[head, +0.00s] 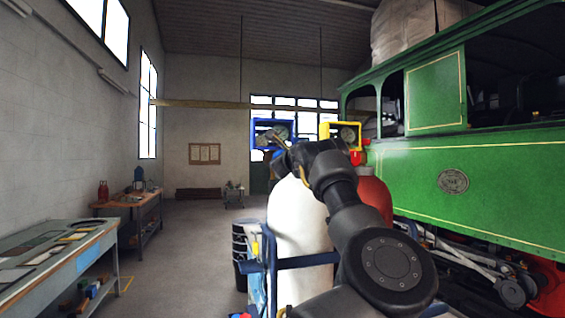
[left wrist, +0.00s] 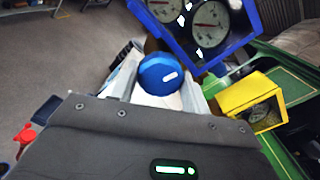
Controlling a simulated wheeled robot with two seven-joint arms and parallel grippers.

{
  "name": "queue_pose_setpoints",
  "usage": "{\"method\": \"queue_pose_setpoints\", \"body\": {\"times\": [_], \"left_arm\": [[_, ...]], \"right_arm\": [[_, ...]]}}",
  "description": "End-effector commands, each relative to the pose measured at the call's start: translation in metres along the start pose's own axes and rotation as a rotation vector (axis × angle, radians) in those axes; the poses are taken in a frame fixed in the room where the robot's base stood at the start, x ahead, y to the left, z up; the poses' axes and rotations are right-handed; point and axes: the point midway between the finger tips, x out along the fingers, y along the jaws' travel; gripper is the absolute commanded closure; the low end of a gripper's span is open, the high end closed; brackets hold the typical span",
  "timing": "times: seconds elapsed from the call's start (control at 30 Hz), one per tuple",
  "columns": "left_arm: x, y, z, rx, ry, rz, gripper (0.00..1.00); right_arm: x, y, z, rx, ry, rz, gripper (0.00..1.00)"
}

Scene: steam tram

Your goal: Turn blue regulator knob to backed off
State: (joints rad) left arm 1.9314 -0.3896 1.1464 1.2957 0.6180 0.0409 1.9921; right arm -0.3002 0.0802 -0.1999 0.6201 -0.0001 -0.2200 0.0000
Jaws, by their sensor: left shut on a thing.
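The blue regulator knob (left wrist: 160,74) is round, with a white mark on its face, right of centre. It shows in the left wrist view below a blue-framed pair of dial gauges (left wrist: 203,20). My left gripper (head: 286,158) is shut on the knob, with a pale finger at each side of it. In the head view the blue gauge frame (head: 256,128) stands above a white cylinder (head: 296,235). My right gripper is not in view.
A yellow-framed gauge (head: 349,126) stands close to the right, above a red cylinder (head: 376,196). A blue cart rail (head: 308,261) runs around the cylinders. The green tram (head: 480,185) is at right. Workbenches (head: 60,262) line the left wall, with open floor between.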

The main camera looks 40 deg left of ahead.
Motion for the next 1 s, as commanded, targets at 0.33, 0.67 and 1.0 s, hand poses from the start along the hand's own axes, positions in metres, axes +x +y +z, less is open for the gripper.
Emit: {"method": "queue_pose_setpoints", "body": {"times": [0.33,0.67,1.0], "left_arm": [[0.0005,0.0013,-0.0042,-0.162,0.008,0.004,0.76],[0.0006,0.0013,-0.0042,-0.202,0.008,0.005,0.76],[0.0006,0.0014,-0.0040,-0.202,0.007,0.005,0.48]], "right_arm": [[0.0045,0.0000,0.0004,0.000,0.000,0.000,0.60],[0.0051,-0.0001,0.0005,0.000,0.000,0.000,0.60],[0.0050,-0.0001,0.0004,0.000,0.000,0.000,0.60]]}}
